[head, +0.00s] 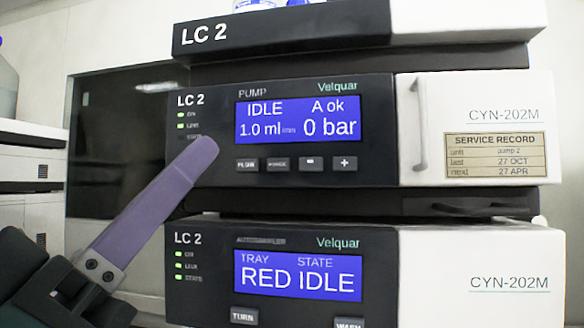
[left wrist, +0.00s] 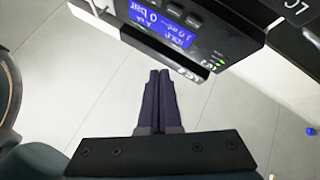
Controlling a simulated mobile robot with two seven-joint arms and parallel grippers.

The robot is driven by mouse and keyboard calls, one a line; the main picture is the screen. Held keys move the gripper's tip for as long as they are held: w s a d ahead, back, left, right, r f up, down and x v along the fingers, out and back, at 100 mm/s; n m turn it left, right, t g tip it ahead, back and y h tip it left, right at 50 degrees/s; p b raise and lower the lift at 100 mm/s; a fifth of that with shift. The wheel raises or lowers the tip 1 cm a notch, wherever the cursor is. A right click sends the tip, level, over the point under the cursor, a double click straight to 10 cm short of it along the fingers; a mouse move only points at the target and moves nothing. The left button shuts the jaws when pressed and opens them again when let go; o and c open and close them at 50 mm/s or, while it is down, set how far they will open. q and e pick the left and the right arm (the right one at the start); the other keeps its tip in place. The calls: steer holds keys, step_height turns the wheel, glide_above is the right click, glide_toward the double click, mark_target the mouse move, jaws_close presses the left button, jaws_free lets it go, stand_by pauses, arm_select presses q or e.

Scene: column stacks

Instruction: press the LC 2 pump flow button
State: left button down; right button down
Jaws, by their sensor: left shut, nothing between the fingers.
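The LC 2 pump module (head: 300,130) has a dark front with a blue screen (head: 284,118) reading IDLE, A ok, 1.0 ml/min and 0 bar. Its flow button (head: 247,164) is the leftmost of a row below the screen. My left gripper (head: 208,150) is shut and empty, its purple fingers pointing up and right. In the head view the fingertips overlap the pump's left front, left of the flow button. In the left wrist view the shut fingers (left wrist: 160,82) point toward the pump front (left wrist: 165,38), which shows upside down. Whether they touch it, I cannot tell. My right gripper is not in view.
Next to the flow button sit a purge button (head: 278,164), a minus button (head: 312,163) and a plus button (head: 344,163). Below is the autosampler module (head: 290,312) with a screen reading RED IDLE. A handle (head: 418,124) stands out on the pump's white right part.

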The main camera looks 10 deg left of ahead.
arm_select(q)
steer(key=b, duration=0.2)
glide_toward(258, 148)
steer(key=r, duration=0.1)
steer(key=w+r, duration=0.1)
steer(key=w+d+r, duration=0.1)
steer(key=shift+d+r, duration=0.1)
steer(key=shift+r, duration=0.25)
stand_by(1.6)
steer(key=shift+w+b, duration=0.3)
steer(key=shift+w, duration=0.1)
steer(key=shift+w, duration=0.4)
stand_by(0.4)
steer(key=shift+s, duration=0.15)
stand_by(0.3)
steer(key=shift+s+p, duration=0.3)
steer(key=shift+s, duration=0.4)
